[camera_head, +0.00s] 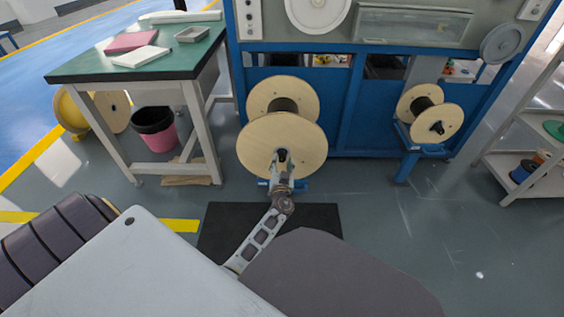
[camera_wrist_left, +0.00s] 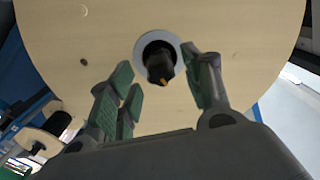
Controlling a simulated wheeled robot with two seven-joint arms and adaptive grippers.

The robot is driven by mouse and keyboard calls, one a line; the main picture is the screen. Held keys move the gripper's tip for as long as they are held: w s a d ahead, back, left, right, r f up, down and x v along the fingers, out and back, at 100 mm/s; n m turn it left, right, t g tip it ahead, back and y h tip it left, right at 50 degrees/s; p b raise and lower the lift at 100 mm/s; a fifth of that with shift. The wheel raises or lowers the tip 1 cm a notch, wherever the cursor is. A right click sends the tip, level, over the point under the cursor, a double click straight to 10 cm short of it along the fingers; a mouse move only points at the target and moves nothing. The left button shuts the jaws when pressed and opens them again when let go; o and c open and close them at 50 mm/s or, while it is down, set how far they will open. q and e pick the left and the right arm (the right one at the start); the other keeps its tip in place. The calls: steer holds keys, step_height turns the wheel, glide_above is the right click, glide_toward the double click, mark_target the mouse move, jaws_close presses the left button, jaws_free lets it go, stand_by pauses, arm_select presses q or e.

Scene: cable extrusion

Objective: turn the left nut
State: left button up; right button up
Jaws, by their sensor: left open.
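The left nut is a dark knob (camera_wrist_left: 158,62) at the hub of a large pale wooden spool (camera_wrist_left: 90,35) in the left wrist view. In the head view this left spool (camera_head: 262,140) stands in front of the blue machine, and my gripper partly covers its hub. My left gripper (camera_wrist_left: 163,82) is open, its green-padded fingers spread to both sides below the nut. In the head view it (camera_head: 283,166) is in front of the spool's hub. I cannot tell whether the fingers touch the nut. My right gripper is not in view.
A second spool (camera_head: 438,123) stands at the right of the blue machine frame (camera_head: 340,115). A green-topped table (camera_head: 150,66) with a bin (camera_head: 156,128) beneath stands left. A shelf (camera_head: 530,150) is at the right edge. A black mat (camera_head: 318,218) lies on the floor.

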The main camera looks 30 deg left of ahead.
arm_select(q)
steer(key=shift+x, duration=0.85)
steer(key=shift+c, duration=0.3)
steer(key=c, duration=1)
steer(key=shift+o, duration=0.2)
